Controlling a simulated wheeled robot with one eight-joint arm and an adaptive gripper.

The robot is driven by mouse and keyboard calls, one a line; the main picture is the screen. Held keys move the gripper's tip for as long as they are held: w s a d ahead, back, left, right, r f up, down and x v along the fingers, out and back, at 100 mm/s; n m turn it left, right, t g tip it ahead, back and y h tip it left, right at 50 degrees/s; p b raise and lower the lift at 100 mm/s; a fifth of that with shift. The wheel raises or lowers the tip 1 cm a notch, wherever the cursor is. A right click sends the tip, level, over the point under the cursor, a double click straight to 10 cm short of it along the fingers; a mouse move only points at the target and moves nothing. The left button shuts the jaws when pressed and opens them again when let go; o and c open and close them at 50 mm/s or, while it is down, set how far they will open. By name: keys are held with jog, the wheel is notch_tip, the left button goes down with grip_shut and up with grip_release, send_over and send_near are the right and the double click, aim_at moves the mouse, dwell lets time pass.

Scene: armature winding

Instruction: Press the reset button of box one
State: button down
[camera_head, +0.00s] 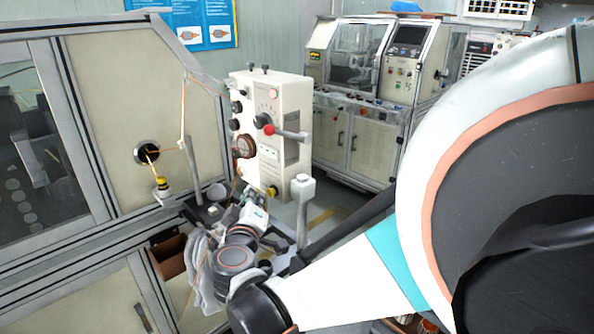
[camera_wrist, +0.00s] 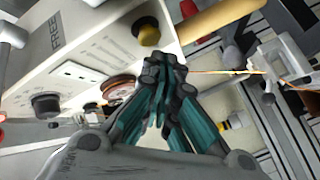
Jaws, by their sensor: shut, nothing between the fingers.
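In the head view my gripper (camera_head: 254,212) is below the box, partly hidden by my wrist.
A winding machine panel (camera_head: 110,90) with a round port stands left of the box. A grey post (camera_head: 303,210) rises right of my gripper. Another machine cabinet (camera_head: 360,140) stands behind. Thin wires cross near my fingers.

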jog(key=shift+w+d, duration=0.15)
jog(key=shift+w+d, duration=0.15)
jog(key=shift+w+d, duration=0.3)
jog(key=shift+w, duration=0.1)
dwell(0.9)
jog(key=shift+s+a, duration=0.1)
jog(key=shift+s, duration=0.05)
jog(key=shift+s+a+b, duration=0.3)
jog(key=shift+s+a, duration=0.15)
jog(key=shift+s, duration=0.1)
jog(key=shift+a, duration=0.1)
jog(key=shift+s+a, duration=0.8)
jog(key=shift+s, duration=0.2)
jog(key=shift+s+a, duration=0.75)
jog(key=shift+s, duration=0.25)
